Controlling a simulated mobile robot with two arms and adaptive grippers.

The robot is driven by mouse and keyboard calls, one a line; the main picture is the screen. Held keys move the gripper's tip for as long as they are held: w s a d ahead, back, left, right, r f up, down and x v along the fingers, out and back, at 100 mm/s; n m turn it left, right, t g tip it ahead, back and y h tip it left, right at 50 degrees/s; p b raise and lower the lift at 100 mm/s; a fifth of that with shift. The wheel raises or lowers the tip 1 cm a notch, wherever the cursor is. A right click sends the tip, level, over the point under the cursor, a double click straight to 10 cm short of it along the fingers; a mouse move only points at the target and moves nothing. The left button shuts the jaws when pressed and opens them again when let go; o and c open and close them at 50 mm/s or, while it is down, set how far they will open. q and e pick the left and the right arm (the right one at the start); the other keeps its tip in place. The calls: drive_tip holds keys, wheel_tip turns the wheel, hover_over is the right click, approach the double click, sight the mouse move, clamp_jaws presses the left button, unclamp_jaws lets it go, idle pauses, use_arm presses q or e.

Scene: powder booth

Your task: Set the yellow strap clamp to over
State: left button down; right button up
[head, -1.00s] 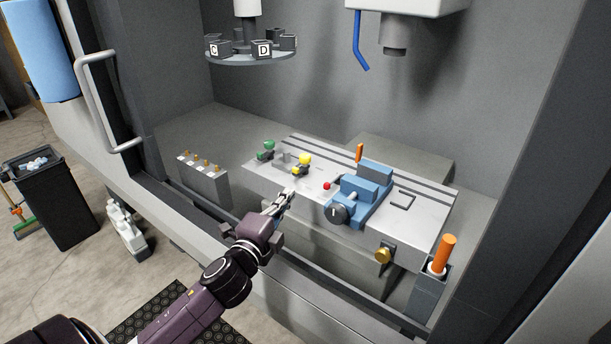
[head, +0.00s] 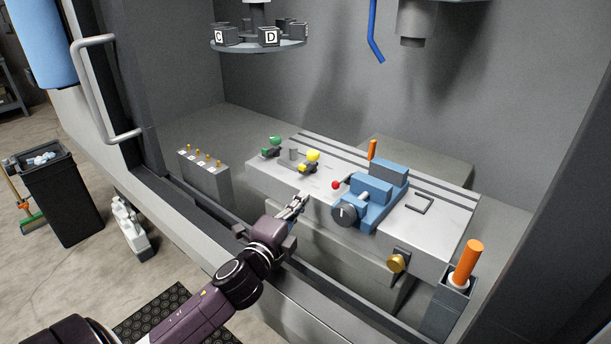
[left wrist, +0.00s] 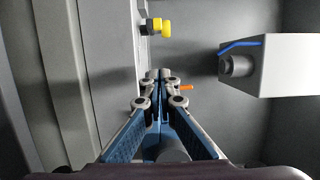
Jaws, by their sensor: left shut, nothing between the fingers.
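The yellow strap clamp (head: 313,156) stands on the grey machine table (head: 287,183), left of the blue vise. It has a round yellow knob on top and a yellow part low at its side. In the left wrist view a yellow knob on a dark base (left wrist: 164,27) shows above the fingertips. My left gripper (head: 302,200) is shut and empty at the table's front edge, in front of the yellow clamp and apart from it. Its closed fingers also show in the left wrist view (left wrist: 160,78). My right gripper is not in view.
A green clamp (head: 273,143) and grey cylinder (head: 293,155) stand left of the yellow clamp. A red ball knob (head: 336,185) and the blue vise (head: 376,193) are to its right. A grey block with brass pins (head: 205,172) stands left of the table. The spindle hangs above.

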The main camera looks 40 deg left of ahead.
use_arm(q)
drive_tip(key=p, duration=0.2)
approach(309, 165)
drive_tip(key=w+d, duration=0.2)
drive_tip(key=w+d+r, duration=0.1)
drive_tip(key=w+d, duration=0.1)
drive_tip(key=shift+d+r, duration=0.2)
drive_tip(key=shift+d, duration=0.2)
drive_tip(key=shift+s+a, duration=0.1)
drive_tip(key=shift+a, duration=1.15)
drive_tip(key=shift+a+f+p, duration=0.1)
drive_tip(key=shift+a+p, duration=0.2)
drive_tip(key=shift+a, duration=0.3)
